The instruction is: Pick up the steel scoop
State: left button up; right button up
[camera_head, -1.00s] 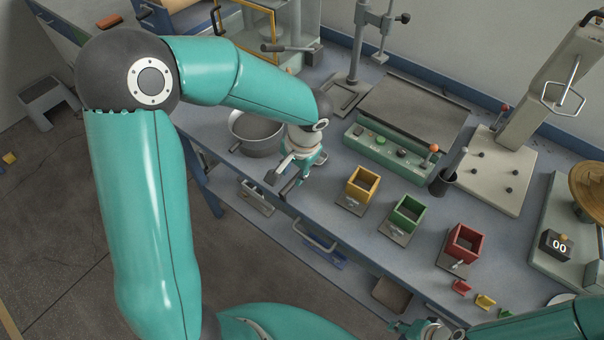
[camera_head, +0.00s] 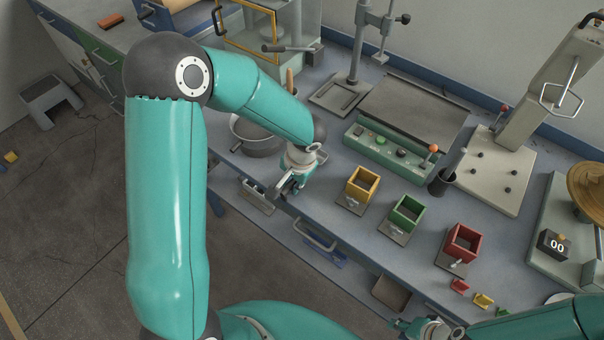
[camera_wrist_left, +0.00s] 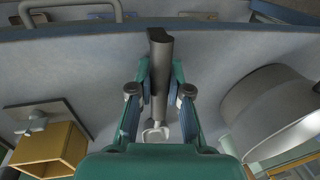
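The steel scoop (camera_wrist_left: 159,80) lies on the bench in the left wrist view. Its dark grey end points at the bench's front edge, and a pale looped part shows near my palm. My left gripper (camera_wrist_left: 161,68) is over it, with one finger on each side. The fingers look open, with narrow gaps beside the scoop; contact is hard to judge. In the head view my left gripper (camera_head: 285,188) is low at the front edge and largely hides the scoop. My right gripper (camera_head: 402,327) is at the bottom edge; its fingers are too small to read.
A metal pot (camera_head: 255,136) stands close behind my left gripper, and also shows in the left wrist view (camera_wrist_left: 275,112). Yellow (camera_head: 361,186), green (camera_head: 406,212) and red (camera_head: 463,244) boxes stand to the right. A green control panel (camera_head: 388,146) is behind them.

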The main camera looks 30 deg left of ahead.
pick_arm(q)
grip_shut()
jog(key=shift+r, duration=0.8)
notch_tip(320, 180, up, 18)
jog(key=shift+r, duration=0.25)
